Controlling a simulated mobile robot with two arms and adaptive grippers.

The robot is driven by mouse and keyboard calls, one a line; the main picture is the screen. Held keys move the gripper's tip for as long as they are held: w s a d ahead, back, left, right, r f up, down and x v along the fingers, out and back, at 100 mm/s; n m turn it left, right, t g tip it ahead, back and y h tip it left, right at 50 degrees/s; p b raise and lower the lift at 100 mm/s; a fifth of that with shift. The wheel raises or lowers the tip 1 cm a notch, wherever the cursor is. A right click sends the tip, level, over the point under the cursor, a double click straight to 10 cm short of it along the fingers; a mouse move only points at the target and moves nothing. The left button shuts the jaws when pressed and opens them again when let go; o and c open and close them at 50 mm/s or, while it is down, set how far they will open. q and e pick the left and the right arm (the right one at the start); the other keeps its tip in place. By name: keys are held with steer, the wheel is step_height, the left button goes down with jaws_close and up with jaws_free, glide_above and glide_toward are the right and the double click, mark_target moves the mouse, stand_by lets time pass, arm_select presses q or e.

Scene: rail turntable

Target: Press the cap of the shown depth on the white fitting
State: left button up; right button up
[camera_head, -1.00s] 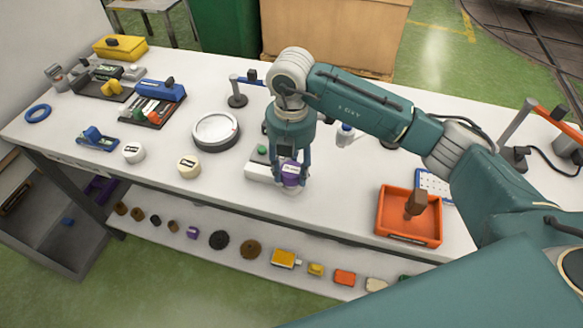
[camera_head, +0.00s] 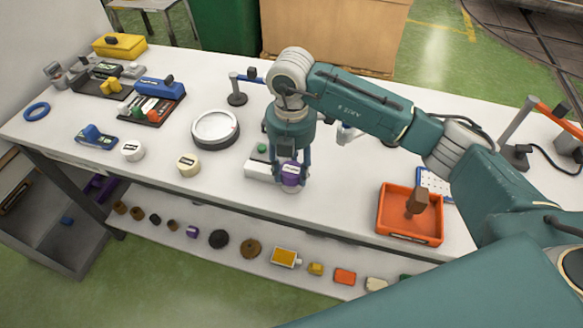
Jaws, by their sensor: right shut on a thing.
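My right gripper (camera_head: 291,178) points straight down near the front edge of the table. It is shut on a purple cap (camera_head: 291,173) with a pale label on its side. A small white part (camera_head: 291,188) shows just under the purple cap; I cannot tell whether the two touch or whether it is the white fitting. A white cap (camera_head: 132,150) and a cream cap (camera_head: 188,165) stand to the left on the table, both with dark marks. My left gripper is not in view.
A white block with a green button (camera_head: 260,170) lies just left of the gripper. A round grey-rimmed dial (camera_head: 215,130) stands behind the cream cap. An orange tray (camera_head: 410,236) with a brown-headed tool is at right. Table (camera_head: 340,190) between gripper and tray is clear.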

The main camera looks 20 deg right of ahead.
steer(key=shift+f, duration=0.25)
stand_by(0.9)
steer(key=o, duration=0.9)
steer(key=shift+r, duration=0.1)
step_height(320, 180, up, 12)
